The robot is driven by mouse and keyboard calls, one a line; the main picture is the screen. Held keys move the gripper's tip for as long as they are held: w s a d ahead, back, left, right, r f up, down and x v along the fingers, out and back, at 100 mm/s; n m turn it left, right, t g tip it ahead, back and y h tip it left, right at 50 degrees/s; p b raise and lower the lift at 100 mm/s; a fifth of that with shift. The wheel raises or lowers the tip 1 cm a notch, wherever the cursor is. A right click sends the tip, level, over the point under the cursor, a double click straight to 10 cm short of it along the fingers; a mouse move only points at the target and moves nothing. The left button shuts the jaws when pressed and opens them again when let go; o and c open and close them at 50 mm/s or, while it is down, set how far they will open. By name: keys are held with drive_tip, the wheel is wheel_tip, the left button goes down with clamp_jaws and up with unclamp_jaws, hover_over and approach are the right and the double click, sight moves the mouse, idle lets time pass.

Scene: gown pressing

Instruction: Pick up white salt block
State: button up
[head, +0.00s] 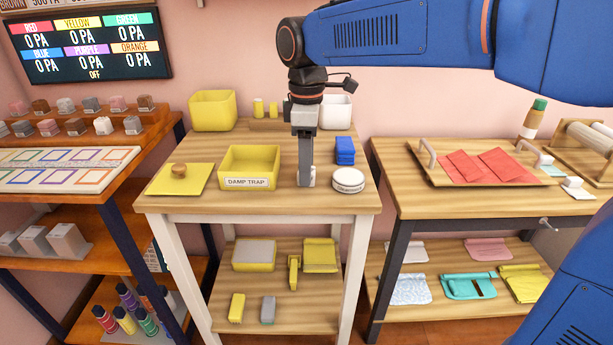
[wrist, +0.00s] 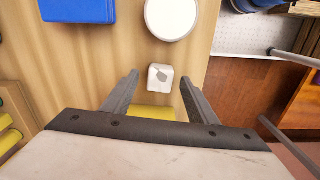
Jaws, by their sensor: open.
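A small white block (wrist: 160,76) with a grey patch on its top lies on the wooden table. In the wrist view it shows between the two fingertips of my gripper (wrist: 160,80), with a gap on each side. My gripper is open and points down at the table. In the head view my gripper (head: 305,182) is low over the middle table, and a bit of the white block (head: 313,176) shows just right of the finger. The finger hides part of it there.
A round white tin (head: 348,180) and a blue stack (head: 345,150) stand close on the right. The yellow damp trap bin (head: 249,168) is close on the left, with a yellow lid (head: 180,179) beyond it. A rack at left holds several small blocks, one whitish (head: 103,125).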

drive_tip(key=shift+f, duration=0.85)
drive_tip(key=c, duration=1.2)
drive_tip(key=shift+o, duration=0.2)
drive_tip(key=shift+r, duration=0.15)
